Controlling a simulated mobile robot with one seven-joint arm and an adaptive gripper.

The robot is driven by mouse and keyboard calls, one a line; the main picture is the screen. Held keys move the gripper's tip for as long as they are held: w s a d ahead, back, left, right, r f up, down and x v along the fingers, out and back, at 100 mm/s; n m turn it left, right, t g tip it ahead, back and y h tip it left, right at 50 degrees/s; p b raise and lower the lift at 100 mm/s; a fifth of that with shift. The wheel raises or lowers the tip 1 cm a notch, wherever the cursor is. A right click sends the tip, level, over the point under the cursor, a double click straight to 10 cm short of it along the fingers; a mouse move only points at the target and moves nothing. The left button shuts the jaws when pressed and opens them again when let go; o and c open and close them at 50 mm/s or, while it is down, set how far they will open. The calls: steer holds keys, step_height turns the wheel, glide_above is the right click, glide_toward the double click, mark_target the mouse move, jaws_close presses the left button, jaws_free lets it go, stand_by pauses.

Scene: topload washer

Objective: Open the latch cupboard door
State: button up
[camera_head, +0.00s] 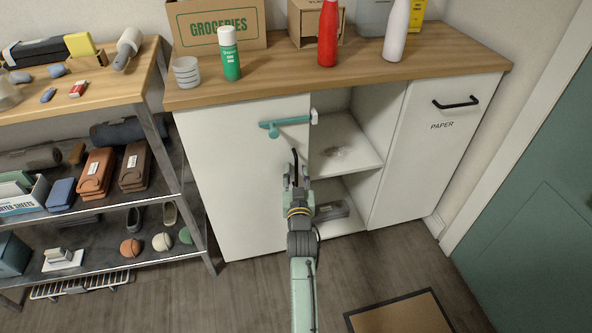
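The white latch cupboard door (235,180) fills the left part of the cabinet front and looks closed. A teal latch bar (290,121) with a round knob (273,132) lies nearly level across its upper right. The bar's right end reaches a small white catch (314,117) at the door's right edge. A black upright handle (294,158) sits below the latch. My gripper (296,175) is at the handle's lower end, below the latch and apart from it. Its fingers overlap the handle in the picture; whether they grip it cannot be told.
An open shelf compartment (345,142) lies right of the door, then a PAPER door (430,145) with a black handle. Bottles and a GROCERIES box (218,27) stand on the worktop. A loaded shelf rack (160,130) stands close at left. A mat (405,314) lies on the floor.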

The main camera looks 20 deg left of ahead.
jaws_close()
stand_by(0.3)
steer(key=shift+r, duration=0.1)
stand_by(0.5)
